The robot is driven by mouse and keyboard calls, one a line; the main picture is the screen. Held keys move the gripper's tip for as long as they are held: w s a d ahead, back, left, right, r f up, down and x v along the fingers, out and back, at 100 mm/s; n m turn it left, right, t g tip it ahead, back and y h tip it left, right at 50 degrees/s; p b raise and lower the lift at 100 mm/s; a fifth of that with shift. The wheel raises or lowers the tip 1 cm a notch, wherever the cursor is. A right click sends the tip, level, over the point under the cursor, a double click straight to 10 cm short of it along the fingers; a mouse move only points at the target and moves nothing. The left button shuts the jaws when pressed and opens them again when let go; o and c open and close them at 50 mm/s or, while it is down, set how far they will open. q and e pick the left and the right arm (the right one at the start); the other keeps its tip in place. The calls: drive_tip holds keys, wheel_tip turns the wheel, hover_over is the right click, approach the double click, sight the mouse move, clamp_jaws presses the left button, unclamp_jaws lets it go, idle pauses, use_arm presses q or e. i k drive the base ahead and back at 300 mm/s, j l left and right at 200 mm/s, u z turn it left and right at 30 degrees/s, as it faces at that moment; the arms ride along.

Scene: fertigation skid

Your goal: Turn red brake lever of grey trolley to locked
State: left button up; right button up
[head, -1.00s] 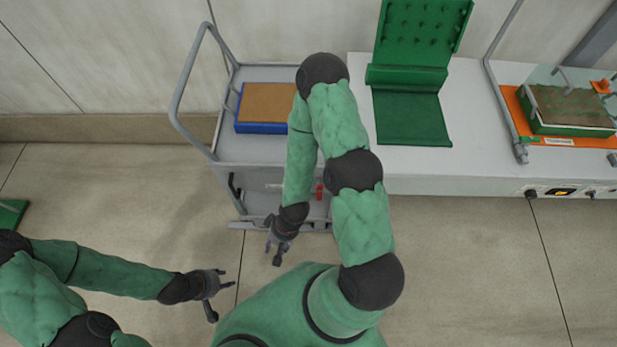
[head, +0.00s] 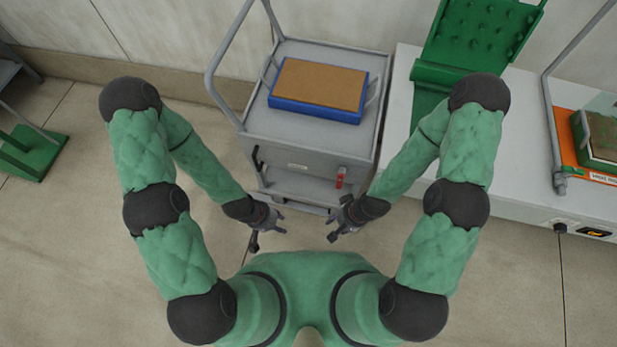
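The grey trolley (head: 302,137) stands in front of me, with a push handle on its left. Its red brake lever (head: 341,177) is on the front face, toward the right, and looks roughly upright. My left gripper (head: 268,231) is in front of the trolley's lower left part, fingers apart and empty. My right gripper (head: 337,228) is below the lever in the picture, fingers apart and empty. Neither gripper appears to touch the trolley or the lever.
A blue tray with a brown top (head: 318,90) sits on the trolley. A white bench (head: 500,150) with a green stand (head: 480,40) is close to the trolley's right. A green object (head: 33,152) is on the floor at far left. Floor in front is open.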

sight(341, 174)
drive_tip(key=j+z, duration=0.2)
drive_tip(key=j, duration=0.4)
drive_tip(key=j+z, duration=0.25)
drive_tip(key=j, duration=0.4)
drive_tip(key=k+j+z, duration=0.2)
drive_tip(key=j, duration=0.4)
